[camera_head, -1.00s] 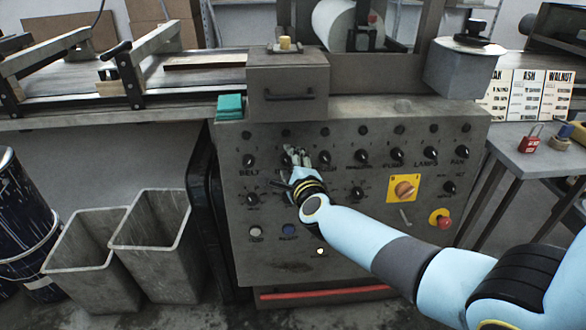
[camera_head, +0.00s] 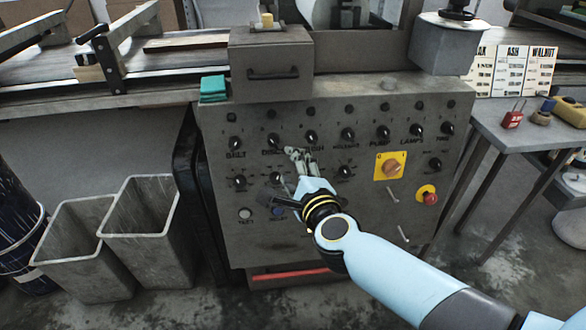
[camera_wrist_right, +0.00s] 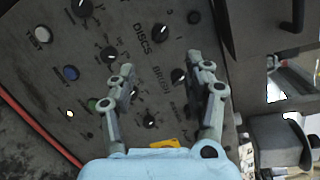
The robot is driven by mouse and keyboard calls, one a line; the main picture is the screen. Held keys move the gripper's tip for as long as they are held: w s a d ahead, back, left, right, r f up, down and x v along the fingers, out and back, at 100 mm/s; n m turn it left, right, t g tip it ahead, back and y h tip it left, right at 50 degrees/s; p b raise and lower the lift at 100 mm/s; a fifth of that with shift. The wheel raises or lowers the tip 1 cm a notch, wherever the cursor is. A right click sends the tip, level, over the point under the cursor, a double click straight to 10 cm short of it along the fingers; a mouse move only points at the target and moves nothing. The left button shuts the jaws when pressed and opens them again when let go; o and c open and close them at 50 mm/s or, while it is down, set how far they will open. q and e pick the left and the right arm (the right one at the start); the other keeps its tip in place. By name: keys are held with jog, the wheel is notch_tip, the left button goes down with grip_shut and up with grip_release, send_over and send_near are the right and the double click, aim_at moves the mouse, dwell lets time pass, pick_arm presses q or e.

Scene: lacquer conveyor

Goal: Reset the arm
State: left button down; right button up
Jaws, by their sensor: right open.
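My right gripper (camera_head: 300,158) is in front of the grey control panel (camera_head: 340,225), just below the upper row of knobs. In the right wrist view, its two grey fingers (camera_wrist_right: 165,78) stand apart with nothing held between them. The brush knob (camera_wrist_right: 178,75) and part of its label show in the gap between the fingers. The discs knob (camera_wrist_right: 160,33) lies beyond the fingertips. I cannot tell whether a fingertip touches the panel. My light blue right forearm runs from the lower right and hides part of the lower panel. My left gripper is not in view.
A red emergency button (camera_head: 429,197) and a yellow-plated rotary switch (camera_head: 391,167) sit at the panel's right. A grey box with a handle (camera_head: 272,74) juts out above. Grey bins (camera_head: 150,235) stand at left. A side table (camera_head: 540,138) holds a red padlock (camera_head: 513,116).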

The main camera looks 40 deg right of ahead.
jog(key=s+a+f+n+g+y, duration=0.1)
jog(key=s+f+n+g+y, duration=0.15)
jog(key=s+f+n, duration=0.7)
jog(key=s+a+f+n+g+y, duration=0.2)
jog(key=s+f+n+g, duration=0.25)
jog(key=s+f, duration=0.95)
jog(key=s+f+n+g, duration=0.3)
jog(key=s+f+n, duration=0.3)
jog(key=s, duration=0.4)
jog(key=s+d+f+n+g, duration=0.1)
jog(key=s+f+n+g, duration=0.3)
jog(key=s+f+n, duration=0.3)
jog(key=s, duration=0.3)
jog(key=shift+s+d, duration=0.2)
jog(key=shift+s, duration=0.1)
jog(key=shift+f, duration=0.1)
